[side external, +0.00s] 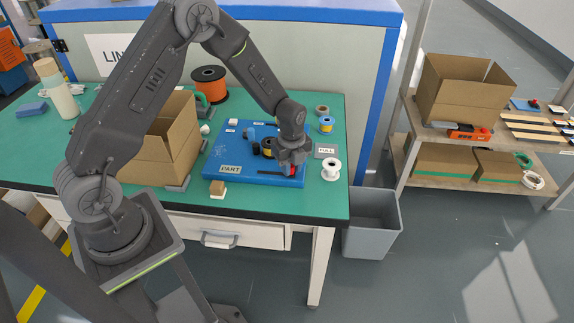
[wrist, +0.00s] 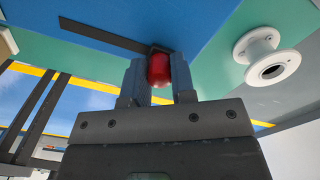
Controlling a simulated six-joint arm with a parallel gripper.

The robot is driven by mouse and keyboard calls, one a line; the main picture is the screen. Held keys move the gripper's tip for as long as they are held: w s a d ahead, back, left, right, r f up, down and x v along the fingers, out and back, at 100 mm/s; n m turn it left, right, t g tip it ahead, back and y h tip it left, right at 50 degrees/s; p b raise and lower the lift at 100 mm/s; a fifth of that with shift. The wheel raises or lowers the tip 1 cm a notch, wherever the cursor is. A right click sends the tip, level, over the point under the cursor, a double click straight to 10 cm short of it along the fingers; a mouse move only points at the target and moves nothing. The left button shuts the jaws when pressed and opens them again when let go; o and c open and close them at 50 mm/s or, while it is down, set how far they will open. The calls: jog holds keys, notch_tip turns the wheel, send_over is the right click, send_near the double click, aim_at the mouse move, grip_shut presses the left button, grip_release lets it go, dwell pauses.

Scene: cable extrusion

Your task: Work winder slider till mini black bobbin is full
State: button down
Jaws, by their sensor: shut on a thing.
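The blue winder board (side external: 232,165) lies on the green bench top. My gripper (side external: 291,168) is at the board's front right part. Its fingers are shut on the red slider knob, which shows between them in the wrist view (wrist: 159,70). A dark slot (wrist: 105,36) in the blue board runs left from the knob. Part of the knob is hidden by the fingers.
A white empty spool (side external: 331,169) stands right of the board, also in the wrist view (wrist: 268,57). A grey label plate (side external: 326,151) and a small blue spool (side external: 326,125) lie behind it. A cardboard box (side external: 165,145) stands left. A grey bin (side external: 372,222) is below the bench's right edge.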

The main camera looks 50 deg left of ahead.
aim_at(292, 166)
jog(key=c, duration=1.2)
grip_release()
jog(key=shift+w+d, duration=0.25)
jog(key=shift+o, duration=1.3)
jog(key=shift+s+a, duration=0.1)
jog(key=shift+r, duration=0.15)
notch_tip(292, 166, up, 14)
jog(key=shift+f, duration=0.2)
jog(key=s+d+r+n+t, duration=0.3)
jog(key=s+d+r+n, duration=0.1)
jog(key=s+r+n, duration=0.8)
jog(key=s+d+r+n+t, duration=0.1)
jog(key=s+r+n+t, duration=0.1)
jog(key=s+n, duration=0.6)
jog(key=s+r, duration=0.1)
jog(key=s, duration=0.2)
jog(key=shift+s+d+r+t, duration=0.3)
jog(key=shift+s+d+r, duration=0.05)
jog(key=shift+d+r, duration=0.05)
